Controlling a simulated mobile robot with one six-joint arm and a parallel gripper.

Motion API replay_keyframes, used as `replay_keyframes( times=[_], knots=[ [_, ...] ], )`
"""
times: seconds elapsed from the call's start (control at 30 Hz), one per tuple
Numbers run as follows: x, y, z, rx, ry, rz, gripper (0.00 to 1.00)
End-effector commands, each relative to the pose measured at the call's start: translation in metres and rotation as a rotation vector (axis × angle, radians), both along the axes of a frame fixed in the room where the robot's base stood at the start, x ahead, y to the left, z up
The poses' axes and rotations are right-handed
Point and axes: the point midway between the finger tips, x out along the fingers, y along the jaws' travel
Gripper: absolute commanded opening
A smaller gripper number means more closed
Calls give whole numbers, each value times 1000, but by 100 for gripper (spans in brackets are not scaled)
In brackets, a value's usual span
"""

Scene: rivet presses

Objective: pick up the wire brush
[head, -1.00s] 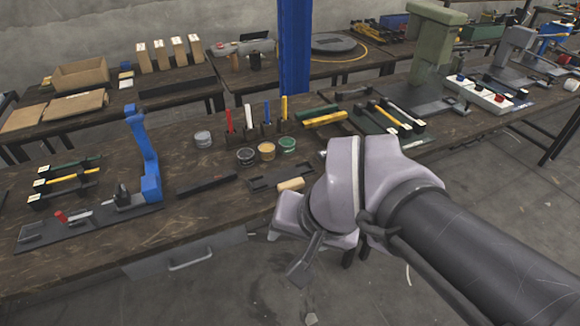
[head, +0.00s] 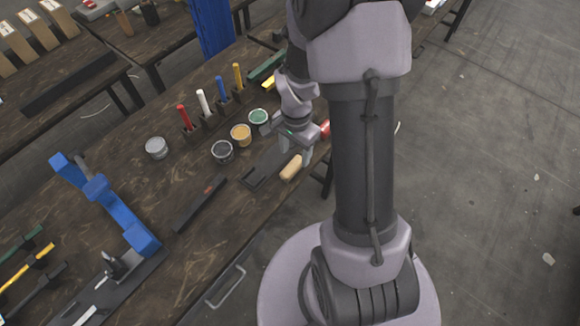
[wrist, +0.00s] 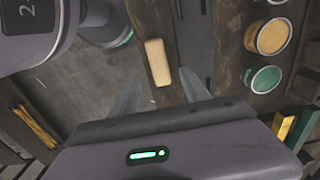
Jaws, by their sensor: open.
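A tan, rounded wooden block (head: 291,168) lies at the bench's front edge and looks like the back of the wire brush; no bristles show. It also appears in the wrist view (wrist: 158,62), upper middle, lying lengthwise between the lines of my two fingers. My gripper (head: 296,150) is open and empty, pointing down just above and behind the block. In the wrist view my gripper (wrist: 158,90) has a finger on each side, apart from the block. Whether the fingertips reach its height I cannot tell.
A dark flat tray (head: 262,168) lies left of the block. Open tins, one yellow (head: 241,134) and one green (head: 258,117), stand behind it. Upright coloured markers (head: 203,103) stand in a rack. A blue press (head: 110,200) is at left. Floor (head: 490,170) is open at right.

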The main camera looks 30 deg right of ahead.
Motion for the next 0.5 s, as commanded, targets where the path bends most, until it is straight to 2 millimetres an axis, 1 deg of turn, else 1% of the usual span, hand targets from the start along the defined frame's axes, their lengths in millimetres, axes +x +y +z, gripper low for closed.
replay_keyframes(
  times=[0.03,0.17,0.23,0.33,0.4,0.5],
  knots=[
    [0,0,-10,1,1,1,55],
    [0,1,-19,0,0,0,55],
    [-2,4,-28,1,1,0,55],
    [-4,10,-49,1,1,2,55],
    [-4,10,-63,1,1,1,55],
    [-4,9,-67,-1,-1,1,55]
  ],
)
